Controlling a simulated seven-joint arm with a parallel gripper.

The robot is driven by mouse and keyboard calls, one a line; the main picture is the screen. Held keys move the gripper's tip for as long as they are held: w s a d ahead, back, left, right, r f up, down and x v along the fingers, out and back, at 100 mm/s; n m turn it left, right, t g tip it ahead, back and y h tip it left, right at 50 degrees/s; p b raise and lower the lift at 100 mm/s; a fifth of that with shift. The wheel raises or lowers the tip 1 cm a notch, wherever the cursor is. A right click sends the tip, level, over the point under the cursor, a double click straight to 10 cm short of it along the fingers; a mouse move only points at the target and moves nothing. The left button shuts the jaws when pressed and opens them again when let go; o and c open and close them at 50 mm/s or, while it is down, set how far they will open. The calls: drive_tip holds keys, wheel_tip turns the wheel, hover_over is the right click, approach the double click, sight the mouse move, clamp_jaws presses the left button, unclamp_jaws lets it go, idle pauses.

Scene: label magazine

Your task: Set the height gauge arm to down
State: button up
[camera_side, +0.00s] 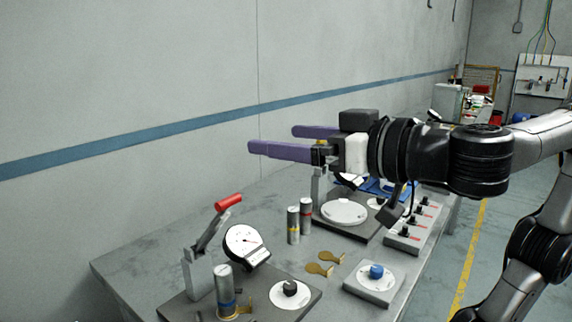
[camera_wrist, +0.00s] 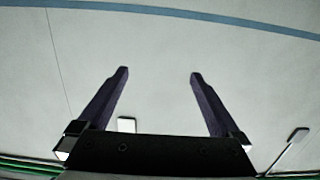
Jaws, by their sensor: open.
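A lever arm with a red handle (camera_side: 228,202) is raised at a slant, up to the right, from a grey post (camera_side: 198,274) on the near base plate (camera_side: 178,308). A round dial gauge (camera_side: 246,242) stands right beside it; no label is readable, so I cannot be sure this is the height gauge arm. A second grey post (camera_side: 319,187) stands farther back, its top partly hidden by my gripper. My gripper (camera_side: 274,140) is open and empty, above the bench and well away from the red handle. In the wrist view its fingers (camera_wrist: 159,75) face only the wall.
Metal cylinders (camera_side: 293,225) stand between the two stations. A round pale disc (camera_side: 344,212) sits on the far plate. A black knob (camera_side: 290,288), a blue knob (camera_side: 376,271), brass tags (camera_side: 320,269) and a switch panel (camera_side: 409,234) are nearby. The bench's left end is bare.

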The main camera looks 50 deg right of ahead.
drive_tip(key=shift+r, duration=1.25)
